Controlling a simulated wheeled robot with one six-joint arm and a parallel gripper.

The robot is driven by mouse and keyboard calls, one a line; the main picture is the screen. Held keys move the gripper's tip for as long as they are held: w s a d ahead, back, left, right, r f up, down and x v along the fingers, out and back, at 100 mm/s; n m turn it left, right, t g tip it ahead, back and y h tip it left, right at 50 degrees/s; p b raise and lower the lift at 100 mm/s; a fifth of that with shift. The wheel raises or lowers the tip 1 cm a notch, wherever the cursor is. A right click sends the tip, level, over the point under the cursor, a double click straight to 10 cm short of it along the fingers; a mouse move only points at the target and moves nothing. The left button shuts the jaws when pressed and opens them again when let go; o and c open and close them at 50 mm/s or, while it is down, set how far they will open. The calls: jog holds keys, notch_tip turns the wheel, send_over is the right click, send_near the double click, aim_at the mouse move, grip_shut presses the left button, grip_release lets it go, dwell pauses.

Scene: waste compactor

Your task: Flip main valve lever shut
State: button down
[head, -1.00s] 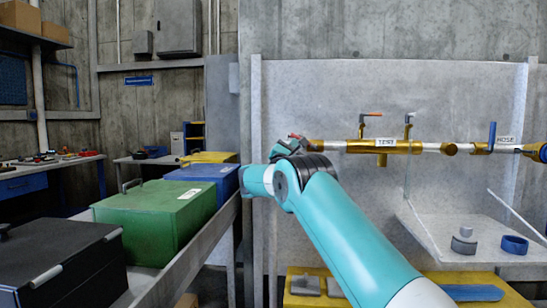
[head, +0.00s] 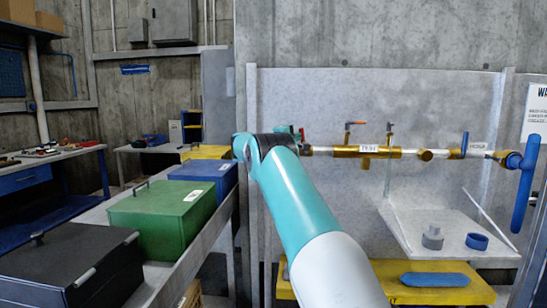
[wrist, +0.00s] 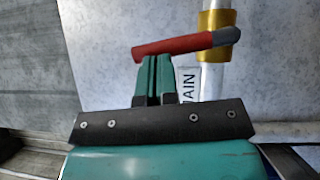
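The main valve has a red lever (wrist: 178,46) with a grey end, lying nearly crosswise to the pipe in the wrist view. In the head view the red lever (head: 302,135) barely shows past my arm, which hides most of the valve.
The pipe continues right through the brass test valve (head: 366,152), a hose valve with a blue handle (head: 465,143) and a large blue handle (head: 525,182). A shelf (head: 440,220) sits below. Green (head: 160,222) and black (head: 72,268) boxes stand on the left bench.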

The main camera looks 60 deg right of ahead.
jog(key=shift+s+d+r+p, duration=0.25)
jog(key=shift+s+p, duration=0.1)
jog(key=shift+p, duration=0.1)
jog(key=shift+s+d, duration=0.1)
jog(key=shift+s, duration=0.05)
dwell(0.4)
jog(key=w+a+b, duration=0.1)
jog(key=w+a, duration=0.3)
jog(key=a, duration=0.8)
jog(key=shift+a+b, duration=0.3)
jog(key=shift+b, duration=0.05)
jog(key=shift+f, duration=0.1)
